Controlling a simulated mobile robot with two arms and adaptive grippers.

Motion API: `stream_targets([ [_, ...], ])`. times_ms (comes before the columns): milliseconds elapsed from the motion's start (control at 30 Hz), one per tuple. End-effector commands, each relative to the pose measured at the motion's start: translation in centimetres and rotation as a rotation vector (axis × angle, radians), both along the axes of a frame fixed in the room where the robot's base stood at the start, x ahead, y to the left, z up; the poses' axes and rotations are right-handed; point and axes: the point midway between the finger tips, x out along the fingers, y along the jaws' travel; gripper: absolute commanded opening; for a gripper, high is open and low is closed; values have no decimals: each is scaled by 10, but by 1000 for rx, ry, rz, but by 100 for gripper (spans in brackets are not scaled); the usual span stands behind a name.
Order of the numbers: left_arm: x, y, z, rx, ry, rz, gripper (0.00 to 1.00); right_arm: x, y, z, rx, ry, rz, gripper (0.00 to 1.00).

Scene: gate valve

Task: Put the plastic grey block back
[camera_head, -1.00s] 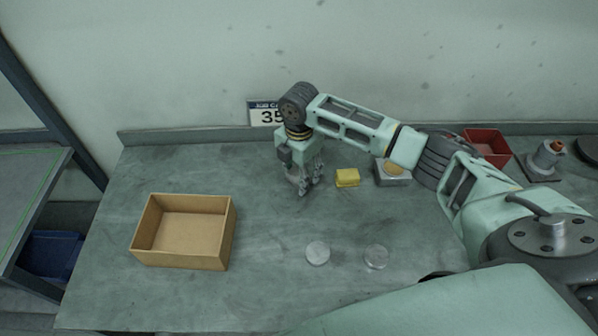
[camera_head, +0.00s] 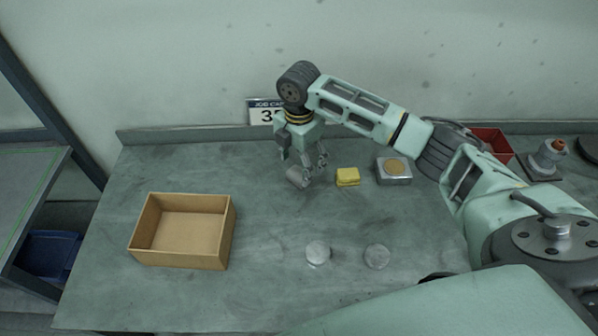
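My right arm reaches in from the right, and its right gripper (camera_head: 308,175) points down over the back middle of the bench. A small grey piece (camera_head: 298,178), rounded like a short cylinder, sits at its fingertips. The fingers look closed on it and it appears tilted, seemingly just above the bench. I cannot tell whether it is plastic. An open tan box (camera_head: 180,264) stands at the left of the bench and looks empty. My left gripper is not in view.
A yellow block (camera_head: 347,177) and a grey square block with a tan round top (camera_head: 393,171) stand right of the gripper. Two light discs, one left (camera_head: 318,252) and one right (camera_head: 376,257), lie in front. A red bin (camera_head: 492,142) is at the back right.

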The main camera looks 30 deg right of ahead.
Motion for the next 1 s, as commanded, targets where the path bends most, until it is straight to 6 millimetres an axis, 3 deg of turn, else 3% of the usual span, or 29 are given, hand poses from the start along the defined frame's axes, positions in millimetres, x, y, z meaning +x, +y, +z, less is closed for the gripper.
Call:
stream_targets([
  [200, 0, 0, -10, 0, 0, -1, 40, 1, -1, 46, -1, -3, 0, 68],
  [400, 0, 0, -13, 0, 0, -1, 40, 1, 0, 71, 0, -2, 0, 68],
  [1000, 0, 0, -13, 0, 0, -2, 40, 0, -1, 77, 0, 1, -1, 68],
])
